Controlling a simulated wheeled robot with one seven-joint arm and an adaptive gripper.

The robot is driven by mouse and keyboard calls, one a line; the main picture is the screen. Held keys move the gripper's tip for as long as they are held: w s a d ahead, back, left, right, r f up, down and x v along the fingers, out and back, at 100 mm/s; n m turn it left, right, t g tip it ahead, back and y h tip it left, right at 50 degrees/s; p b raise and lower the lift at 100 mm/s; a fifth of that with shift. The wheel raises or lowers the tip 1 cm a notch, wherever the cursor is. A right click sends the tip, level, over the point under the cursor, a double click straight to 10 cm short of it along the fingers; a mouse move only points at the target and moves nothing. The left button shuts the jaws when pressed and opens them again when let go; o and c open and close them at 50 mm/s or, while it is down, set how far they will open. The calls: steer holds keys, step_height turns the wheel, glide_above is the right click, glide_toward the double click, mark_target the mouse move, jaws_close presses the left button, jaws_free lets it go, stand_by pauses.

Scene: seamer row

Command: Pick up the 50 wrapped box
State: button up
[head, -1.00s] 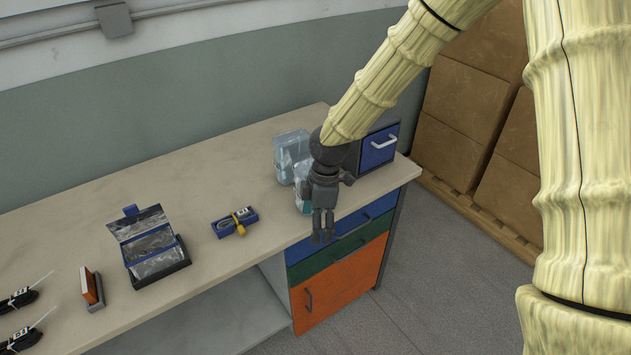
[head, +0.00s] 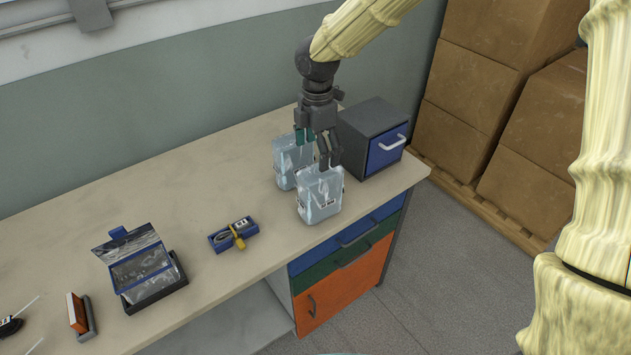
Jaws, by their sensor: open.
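Two clear plastic-wrapped boxes stand close together on the workbench (head: 210,170). The front wrapped box (head: 321,198) is near the bench's front edge and has small dark-printed labels low on its sides. The back wrapped box (head: 287,168) stands behind it to the left and is partly hidden. I cannot read surely which one is marked 50. My gripper (head: 317,153) is open and empty, pointing down just above the back of the front box, with its fingers overlapping the back box in the picture. I cannot tell whether a finger touches either box.
A grey drawer unit with a blue front (head: 374,138) stands close right of the boxes. Left along the bench are a blue tray with a yellow-strapped item (head: 232,235), an open lidded case (head: 150,290) and an orange block in a stand (head: 78,315). Stacked cartons (head: 480,95) are at right.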

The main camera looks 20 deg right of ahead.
mark_target(316, 168)
steer(key=shift+w+f, duration=0.25)
steer(key=shift+f, duration=0.05)
step_height(316, 168, down, 5)
steer(key=shift+p, duration=0.65)
steer(key=shift+s+d+f+p, duration=0.15)
steer(key=shift+f+p, duration=0.15)
steer(key=f, duration=0.1)
steer(key=f+p, duration=0.1)
steer(key=f, duration=0.1)
steer(key=shift+s+d, duration=0.1)
steer(key=shift+d, duration=0.25)
steer(key=shift+f+p, duration=0.3)
steer(key=shift+f, duration=0.45)
steer(key=c, duration=1.3)
steer(key=shift+c, duration=0.2)
steer(key=shift+r, duration=0.15)
